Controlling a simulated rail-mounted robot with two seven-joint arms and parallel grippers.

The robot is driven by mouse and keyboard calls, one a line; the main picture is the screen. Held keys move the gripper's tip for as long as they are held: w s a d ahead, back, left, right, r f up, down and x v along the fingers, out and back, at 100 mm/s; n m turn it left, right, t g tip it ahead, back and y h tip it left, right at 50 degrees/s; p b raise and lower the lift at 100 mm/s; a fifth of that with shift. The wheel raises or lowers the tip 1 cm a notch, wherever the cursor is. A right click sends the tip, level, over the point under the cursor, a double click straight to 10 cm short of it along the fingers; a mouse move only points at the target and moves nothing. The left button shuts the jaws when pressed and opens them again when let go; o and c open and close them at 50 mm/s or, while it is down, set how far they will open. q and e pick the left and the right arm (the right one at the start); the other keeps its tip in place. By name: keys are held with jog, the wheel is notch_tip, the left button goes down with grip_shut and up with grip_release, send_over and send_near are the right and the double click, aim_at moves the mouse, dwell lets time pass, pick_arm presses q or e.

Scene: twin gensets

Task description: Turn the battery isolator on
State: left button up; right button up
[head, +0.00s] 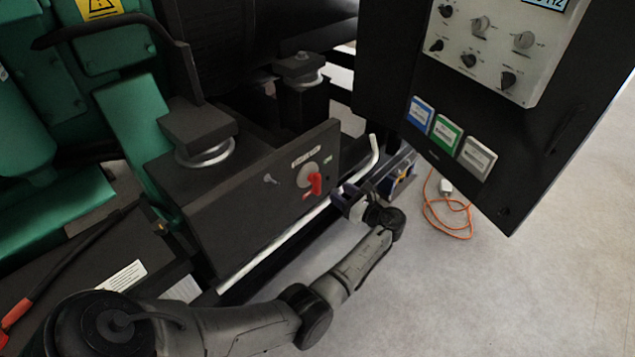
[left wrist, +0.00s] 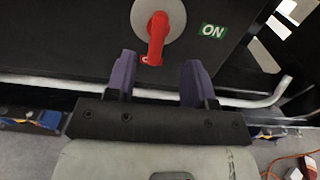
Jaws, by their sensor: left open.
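The battery isolator is a red handle (head: 316,184) on a round grey plate (head: 307,174), on the front face of a black box (head: 250,200). In the left wrist view the red handle (left wrist: 157,38) points down from its grey plate (left wrist: 160,14). A green ON label (left wrist: 212,31) sits to the right of the plate; another label by the handle's tip is mostly hidden. My left gripper (head: 345,196) is open in front of the box. In the left wrist view its two purple fingers (left wrist: 158,80) are apart, below the handle's tip, with nothing between them. My right gripper is not in view.
A pale pipe (head: 300,232) runs along below the box and bends up at its right end. A black control cabinet (head: 480,110) with knobs hangs at upper right. An orange cable (head: 450,222) lies on the floor. Open floor lies to the right.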

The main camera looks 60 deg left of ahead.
aim_at(320, 181)
pick_arm(q)
jog(key=b+x, duration=0.3)
jog(key=x, duration=0.5)
jog(key=shift+s+a+f, duration=0.1)
jog(key=shift+a+f, duration=0.1)
jog(key=shift+a, duration=0.05)
jog(key=shift+x, duration=0.85)
jog(key=shift+r, duration=0.1)
jog(key=c, duration=0.6)
jog(key=shift+c, duration=0.2)
